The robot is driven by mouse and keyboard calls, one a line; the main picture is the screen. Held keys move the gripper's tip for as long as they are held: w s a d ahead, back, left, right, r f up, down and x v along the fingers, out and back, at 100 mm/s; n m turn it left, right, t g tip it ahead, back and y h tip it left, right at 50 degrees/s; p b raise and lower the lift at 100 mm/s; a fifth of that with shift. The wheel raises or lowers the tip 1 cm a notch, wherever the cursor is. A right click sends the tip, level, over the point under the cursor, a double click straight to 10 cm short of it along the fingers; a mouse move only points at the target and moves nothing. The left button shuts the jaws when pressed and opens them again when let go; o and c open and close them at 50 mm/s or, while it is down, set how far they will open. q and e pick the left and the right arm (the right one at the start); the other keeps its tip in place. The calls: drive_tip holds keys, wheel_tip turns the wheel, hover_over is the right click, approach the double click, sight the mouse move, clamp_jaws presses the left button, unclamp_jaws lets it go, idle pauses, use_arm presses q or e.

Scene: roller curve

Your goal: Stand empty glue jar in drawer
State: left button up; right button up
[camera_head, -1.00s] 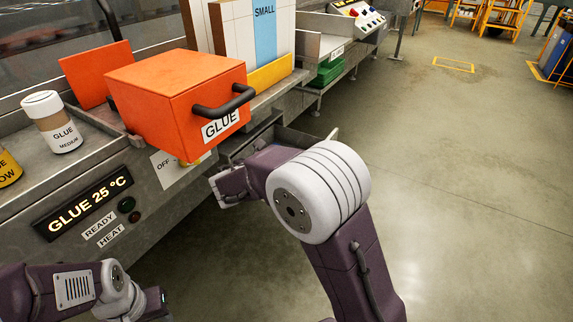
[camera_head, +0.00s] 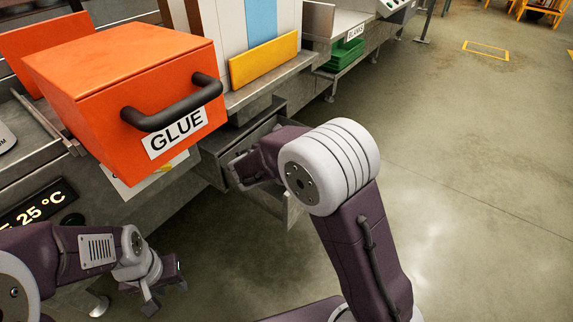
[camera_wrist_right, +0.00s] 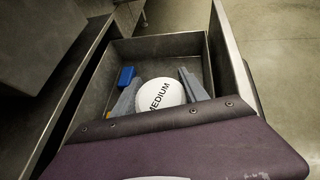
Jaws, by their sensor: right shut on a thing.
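My right gripper (camera_wrist_right: 160,88) is shut on a jar with a round white lid marked MEDIUM (camera_wrist_right: 163,95). The jar is inside or just above the open grey metal drawer (camera_wrist_right: 168,46); its body and base are hidden below the lid, so I cannot tell whether it touches the drawer floor. In the head view the drawer (camera_head: 292,212) is pulled out under the bench, and my right wrist reaches into it, with the jar hidden there. My left gripper (camera_head: 166,297) hangs open and empty in front of the bench, at lower left.
A small blue thing (camera_wrist_right: 126,76) lies in the drawer, left of the lid. The orange GLUE box (camera_head: 125,95) with its black handle juts out above the drawer, close to my right wrist. Open floor (camera_head: 470,170) lies to the right.

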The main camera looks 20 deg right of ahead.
wheel_tip(320, 180, down, 4)
drive_tip(key=shift+r+b, duration=0.1)
drive_tip(key=shift+b, duration=1.15)
drive_tip(key=shift+r, duration=0.15)
drive_tip(key=o, duration=1.5)
